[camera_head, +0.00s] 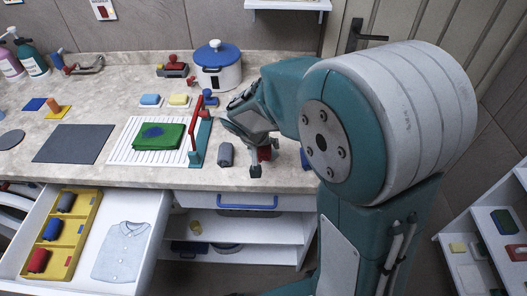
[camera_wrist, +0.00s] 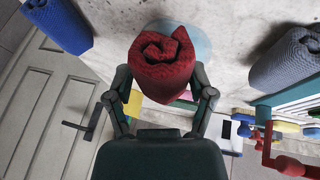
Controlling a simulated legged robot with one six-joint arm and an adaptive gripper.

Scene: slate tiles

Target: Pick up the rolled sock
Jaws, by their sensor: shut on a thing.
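A red rolled sock (camera_wrist: 163,62) sits between the two fingers of my gripper (camera_wrist: 163,80) in the wrist view, its spiral end showing. The gripper is shut on it, one finger on each side. In the head view the red roll (camera_head: 264,153) is partly hidden by my gripper (camera_head: 259,158), low over the counter's front part. I cannot tell whether the roll still touches the counter. A grey roll (camera_head: 226,154) stands to its left and a blue roll (camera_head: 305,158) to its right, partly hidden by my arm.
A red tap-like upright (camera_head: 195,128) stands left of the grey roll, beside a white rack (camera_head: 118,153) with a folded green cloth (camera_head: 158,136). A blue-lidded pot (camera_head: 217,72) is behind. Below, an open drawer has a yellow tray (camera_head: 88,228) with grey, blue and red rolls.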

